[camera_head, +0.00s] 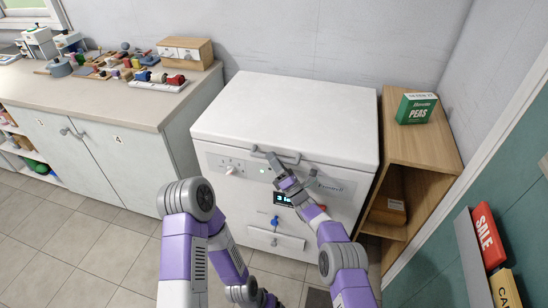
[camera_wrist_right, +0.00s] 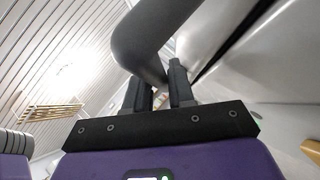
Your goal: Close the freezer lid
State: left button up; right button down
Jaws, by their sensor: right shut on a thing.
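The white chest freezer (camera_head: 220,180) stands against the back wall. Its lid (camera_head: 300,115) lies flat or nearly flat over the top in the head view; in the right wrist view a dark seam runs between lid and body, and I cannot tell if it is fully shut. A grey handle (camera_head: 290,160) is on the lid's front edge. My right gripper (camera_head: 279,172) is shut on this handle, which shows as a thick dark bar (camera_wrist_right: 145,40) between its fingers in the right wrist view. My left gripper (camera_head: 265,299) is low, in front of the freezer, and its jaws are unclear.
A counter (camera_head: 130,105) with toys and small items stands on the left. A wooden shelf (camera_head: 400,150) with a green peas box (camera_head: 415,108) is close on the freezer's right. A blue key (camera_head: 275,221) is on the freezer's front. Tiled floor is free at front left.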

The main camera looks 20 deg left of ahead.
jog(key=shift+w+d+f, duration=0.15)
jog(key=shift+f, duration=0.1)
jog(key=c, duration=1.1)
grip_release()
jog(key=shift+w+f, duration=0.1)
jog(key=shift+s+d+f+p, duration=0.15)
jog(key=shift+s+d+p, duration=0.05)
jog(key=shift+s+p, duration=0.1)
jog(key=shift+p+v, duration=1.05)
jog(key=shift+v, duration=2.3)
jog(key=shift+d, duration=0.1)
